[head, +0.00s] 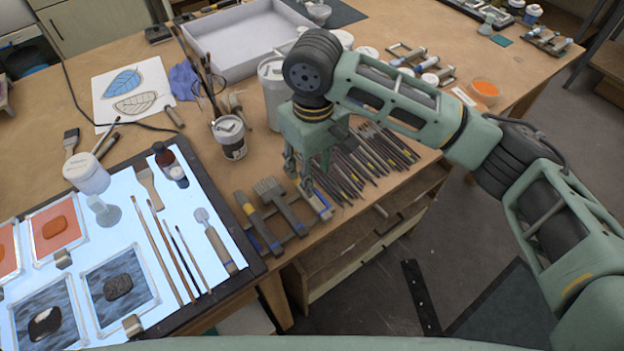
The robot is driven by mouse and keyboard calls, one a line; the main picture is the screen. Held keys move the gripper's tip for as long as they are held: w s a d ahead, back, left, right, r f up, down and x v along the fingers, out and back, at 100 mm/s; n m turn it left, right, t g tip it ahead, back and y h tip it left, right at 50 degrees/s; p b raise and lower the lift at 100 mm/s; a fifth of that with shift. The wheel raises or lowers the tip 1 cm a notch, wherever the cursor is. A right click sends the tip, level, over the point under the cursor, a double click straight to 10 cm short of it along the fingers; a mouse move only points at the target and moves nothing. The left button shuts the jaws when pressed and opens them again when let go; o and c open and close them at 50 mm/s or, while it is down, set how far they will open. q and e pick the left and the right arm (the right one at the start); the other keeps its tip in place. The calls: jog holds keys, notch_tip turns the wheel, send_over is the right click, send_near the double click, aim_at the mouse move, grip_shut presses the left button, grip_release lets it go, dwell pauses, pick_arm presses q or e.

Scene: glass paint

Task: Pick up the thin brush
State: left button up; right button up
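Several thin brushes (193,258) lie on the lit panel at the left; the thinnest has a dark handle and lies right of two lighter-handled ones. A row of more slender brushes and tools (375,150) lies on the wooden table right of centre. I cannot tell which one is the thin brush of the task. My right gripper (299,172) points down just left of this row, its fingers apart, with nothing seen between them. My arm hides part of the table behind it. My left gripper is not in view.
The light panel (128,218) also holds framed glass pieces, a flat brush and jars. A rack of wider tools (285,222) lies at the front edge, near the gripper. A cup (230,140) and a tin (272,95) stand behind it. A grey tray (235,35) is at the back.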

aim_at(313, 198)
jog(key=s+f+p, duration=0.2)
jog(key=f, duration=0.1)
jog(key=shift+f, duration=0.2)
notch_tip(313, 198, down, 3)
jog(key=shift+w+r+p, duration=0.15)
jog(key=shift+p, duration=0.2)
jog(key=shift+f, duration=0.35)
jog(key=shift+c, duration=0.3)
jog(key=c, duration=0.7)
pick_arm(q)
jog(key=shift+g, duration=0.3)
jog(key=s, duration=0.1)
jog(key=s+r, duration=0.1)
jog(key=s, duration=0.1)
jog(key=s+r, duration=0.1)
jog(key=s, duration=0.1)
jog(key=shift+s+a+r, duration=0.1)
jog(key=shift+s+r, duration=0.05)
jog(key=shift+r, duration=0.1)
pick_arm(e)
grip_shut()
